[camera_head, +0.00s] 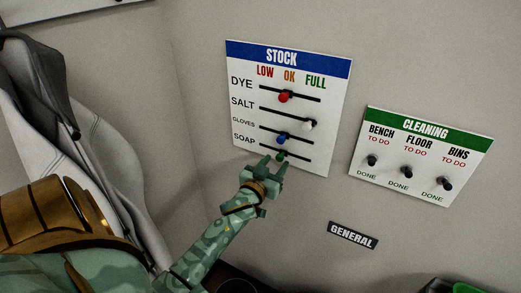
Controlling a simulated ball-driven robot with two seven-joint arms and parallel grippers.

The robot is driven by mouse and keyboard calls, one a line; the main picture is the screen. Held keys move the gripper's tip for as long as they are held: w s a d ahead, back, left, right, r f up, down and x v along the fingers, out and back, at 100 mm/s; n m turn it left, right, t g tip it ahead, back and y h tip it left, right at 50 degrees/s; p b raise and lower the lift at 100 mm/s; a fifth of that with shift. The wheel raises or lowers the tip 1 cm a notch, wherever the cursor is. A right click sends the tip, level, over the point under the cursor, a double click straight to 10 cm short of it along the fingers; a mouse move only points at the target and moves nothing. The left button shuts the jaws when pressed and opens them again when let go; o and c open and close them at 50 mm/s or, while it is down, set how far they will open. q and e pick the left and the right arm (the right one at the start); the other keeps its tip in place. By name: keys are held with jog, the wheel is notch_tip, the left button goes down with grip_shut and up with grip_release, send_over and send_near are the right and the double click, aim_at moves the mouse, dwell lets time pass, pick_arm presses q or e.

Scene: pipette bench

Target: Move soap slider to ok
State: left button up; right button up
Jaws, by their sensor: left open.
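The STOCK board (238,66) hangs on the wall with columns LOW, OK and FULL and rows for dye, salt, gloves and soap. The soap slider is a green knob (282,155) on the lowest track, roughly under OK; its exact setting is hard to tell. My left gripper (273,161) is open at this knob, its fingers close around or beside it. I cannot tell whether they touch it. The red dye knob (284,97) and the blue gloves knob (281,139) sit near the middle, and the white salt knob (310,125) sits at the right. My right gripper is out of view.
A CLEANING board (479,157) with several black knobs hangs to the right. A GENERAL label (353,235) is on the wall below. A pale garment-like shape (110,150) is at the left. A green object (468,287) shows at the bottom right corner.

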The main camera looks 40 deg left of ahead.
pick_arm(q)
jog(key=v, duration=1.4)
jog(key=shift+s+b, duration=0.35)
jog(key=shift+b, duration=0.1)
jog(key=shift+f, duration=0.1)
